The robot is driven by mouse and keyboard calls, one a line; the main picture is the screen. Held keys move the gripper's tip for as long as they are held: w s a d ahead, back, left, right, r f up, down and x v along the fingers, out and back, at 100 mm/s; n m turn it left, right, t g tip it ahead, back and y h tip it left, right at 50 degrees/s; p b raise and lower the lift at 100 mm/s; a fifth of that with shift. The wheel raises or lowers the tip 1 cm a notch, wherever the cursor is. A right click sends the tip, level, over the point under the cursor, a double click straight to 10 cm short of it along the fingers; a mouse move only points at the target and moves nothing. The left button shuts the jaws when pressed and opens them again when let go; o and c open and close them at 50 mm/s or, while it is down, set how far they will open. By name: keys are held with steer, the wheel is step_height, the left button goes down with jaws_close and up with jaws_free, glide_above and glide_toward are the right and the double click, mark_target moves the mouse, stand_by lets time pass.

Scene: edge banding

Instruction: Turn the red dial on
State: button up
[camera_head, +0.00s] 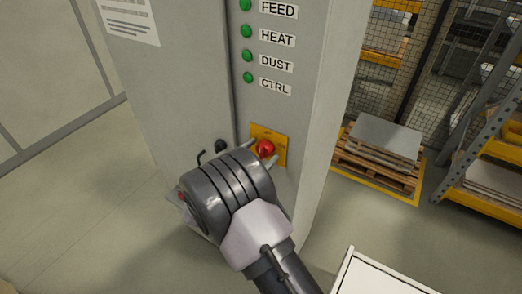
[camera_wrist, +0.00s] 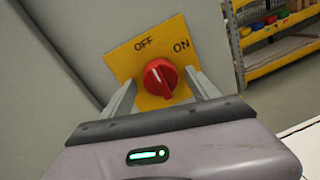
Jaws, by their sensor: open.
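The red dial (camera_wrist: 160,77) sits on a yellow plate (camera_wrist: 122,62) marked OFF and ON in the wrist view. Its white pointer line leans toward OFF at the upper left. In the head view the dial (camera_head: 265,148) is on the front of a grey cabinet (camera_head: 290,60). My gripper (camera_wrist: 165,92) is open, with one finger on each side of the dial in the wrist view. I cannot tell whether the fingers touch it. In the head view my gripper (camera_head: 261,152) reaches up to the plate, and my wrist hides part of the cabinet below.
Green lamps (camera_head: 248,56) labelled FEED, HEAT, DUST and CTRL are above the dial. A black handle (camera_head: 215,150) is left of my gripper. A pallet with grey sheets (camera_head: 385,140) and shelving (camera_head: 480,150) stand at right. A white-topped surface (camera_head: 375,278) is at lower right.

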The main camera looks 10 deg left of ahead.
steer(key=shift+w+d, duration=0.1)
steer(key=shift+w, duration=0.15)
steer(key=c, duration=1.4)
